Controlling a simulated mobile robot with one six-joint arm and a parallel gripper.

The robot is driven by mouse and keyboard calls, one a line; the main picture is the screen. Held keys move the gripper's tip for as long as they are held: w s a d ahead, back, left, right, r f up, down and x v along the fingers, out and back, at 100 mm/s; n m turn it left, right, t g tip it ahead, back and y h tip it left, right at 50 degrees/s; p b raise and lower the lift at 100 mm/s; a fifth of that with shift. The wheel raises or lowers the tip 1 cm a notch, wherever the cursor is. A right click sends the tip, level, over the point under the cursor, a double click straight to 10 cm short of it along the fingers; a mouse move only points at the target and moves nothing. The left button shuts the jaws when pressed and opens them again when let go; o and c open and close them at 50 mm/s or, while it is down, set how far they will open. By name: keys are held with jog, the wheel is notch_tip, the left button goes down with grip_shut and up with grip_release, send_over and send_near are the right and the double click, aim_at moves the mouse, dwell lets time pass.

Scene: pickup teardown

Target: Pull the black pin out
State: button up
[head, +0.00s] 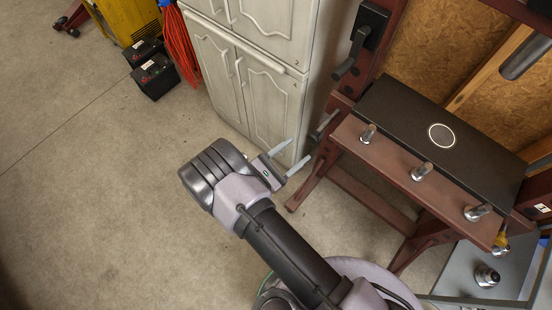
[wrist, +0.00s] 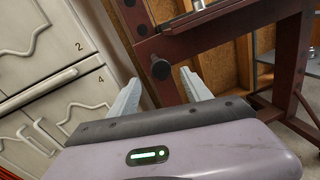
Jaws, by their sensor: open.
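A dark round-ended pin (wrist: 160,68) sticks out near the left end of the rust-red frame in the wrist view. It appears ahead of my gripper, between the lines of its two fingers. In the head view a short dark rod (head: 325,122) juts from the frame's left side; I cannot tell for sure that it is the same pin. My gripper (head: 300,149) is open and empty, left of the frame, with its fingers pointing toward it. It also shows in the wrist view (wrist: 161,77) with its fingers spread. The pin's inner end is hidden.
A black lever (head: 345,66) hangs from the upright above. A brown bench (head: 395,165) bears a black plate (head: 400,105) and silver knobs. A white cabinet (head: 240,80) stands close behind my gripper. Batteries (head: 153,75) and an orange cable (head: 180,48) lie farther back. The left floor is clear.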

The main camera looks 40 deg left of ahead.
jog(key=p+v, duration=0.1)
jog(key=v, duration=0.8)
jog(key=shift+s, duration=0.35)
jog(key=shift+a, duration=0.1)
jog(key=w+d+r+m+g+h, duration=0.3)
jog(key=w+d+r+m+g, duration=0.2)
jog(key=d+r+m+g, duration=0.35)
jog(key=w+d+r+m+g+h, duration=0.3)
jog(key=w+d+r+m+g, duration=0.25)
jog(key=d+r+m, duration=0.5)
jog(key=s+d+r+m+t+y, duration=0.1)
jog(key=s+d+r+m+y, duration=0.4)
jog(key=r+m, duration=0.3)
jog(key=s+d+r+m+t+y, duration=0.1)
jog(key=s+d+r+m+y, duration=0.3)
jog(key=d+r+m+y, duration=0.3)
jog(key=shift+s+d+r+m, duration=0.35)
jog(key=shift+d+r+m, duration=0.15)
jog(key=shift+r+m, duration=0.7)
jog(key=shift+r, duration=0.15)
